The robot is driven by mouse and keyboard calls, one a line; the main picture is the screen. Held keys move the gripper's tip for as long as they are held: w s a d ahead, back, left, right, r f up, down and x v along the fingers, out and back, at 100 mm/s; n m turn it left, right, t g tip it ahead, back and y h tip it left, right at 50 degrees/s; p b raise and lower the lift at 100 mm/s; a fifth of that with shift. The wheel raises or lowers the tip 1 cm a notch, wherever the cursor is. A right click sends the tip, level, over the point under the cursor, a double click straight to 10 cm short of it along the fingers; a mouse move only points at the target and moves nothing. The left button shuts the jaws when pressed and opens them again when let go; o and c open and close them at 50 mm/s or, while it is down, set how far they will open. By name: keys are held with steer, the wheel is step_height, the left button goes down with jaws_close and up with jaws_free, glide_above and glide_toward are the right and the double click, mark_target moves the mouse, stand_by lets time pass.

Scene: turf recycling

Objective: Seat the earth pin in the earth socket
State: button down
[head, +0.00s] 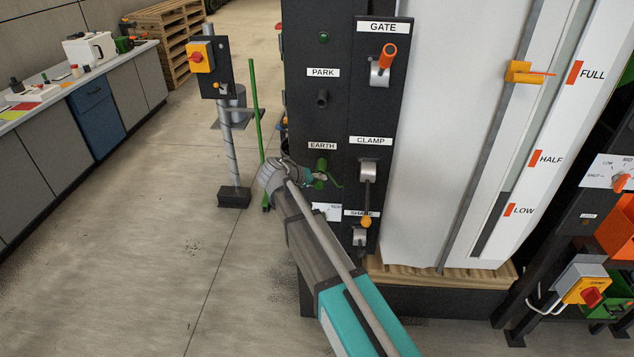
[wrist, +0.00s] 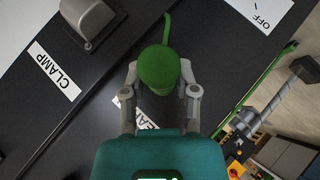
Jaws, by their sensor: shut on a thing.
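The earth pin (head: 321,165) is a green cylinder with a green lead, in front of the dark panel just below the EARTH label (head: 322,146). In the wrist view its round green end (wrist: 159,68) fills the space between my fingers. My gripper (head: 314,177) is shut on the pin, one finger on each side; its fingers also show in the wrist view (wrist: 160,88). The earth socket is hidden behind the pin and gripper, so I cannot tell how deep the pin sits. The dark PARK socket (head: 322,98) above is empty.
The CLAMP lever (head: 367,190), with an orange knob, is close on the right. The orange GATE handle (head: 388,55) is above it. A post with an orange switch (head: 201,57) and a thin green pole (head: 256,120) stand left. Open floor (head: 165,240) lies left of my arm.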

steer(key=shift+w, duration=0.45)
steer(key=shift+c, duration=1.5)
jaws_free()
steer(key=shift+s, duration=0.1)
steer(key=s, duration=1.3)
step_height(320, 180, up, 7)
steer(key=p, duration=0.6)
steer(key=shift+w+a, duration=0.2)
steer(key=shift+w, duration=0.15)
steer(key=shift+f, duration=0.1)
steer(key=shift+d, duration=0.1)
